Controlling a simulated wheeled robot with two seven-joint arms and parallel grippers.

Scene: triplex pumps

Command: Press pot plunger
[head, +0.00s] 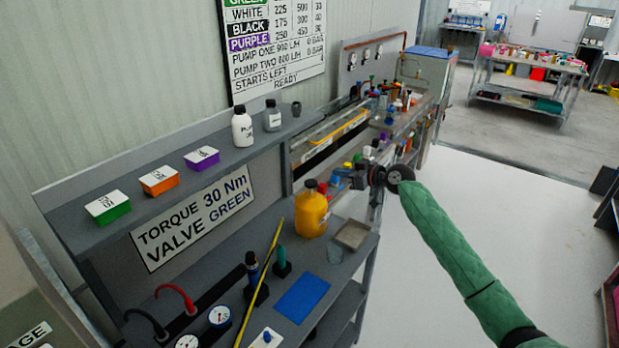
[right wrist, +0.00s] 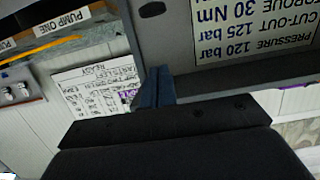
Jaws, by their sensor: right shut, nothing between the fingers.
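I cannot tell for certain which item is the pot plunger. A blue-and-black upright piece (head: 253,268) and a green piece with a dark top (head: 282,262) stand on the lower bench top. A yellow jug (head: 311,210) with a dark cap stands behind them. My right gripper (head: 362,176) is at the end of my green-sleeved arm, beyond and to the right of the jug, near small coloured parts. In the right wrist view its fingers (right wrist: 157,88) are together and empty, and no plunger is clear there. My left gripper is out of view.
The bench also holds gauges (head: 220,315), a yellow rod (head: 262,275), a blue mat (head: 302,297) and a grey tray (head: 353,234). Boxes and bottles stand on the upper shelf (head: 170,195). A white sheet (right wrist: 100,85) hangs in the wrist view. The floor right of the bench is clear.

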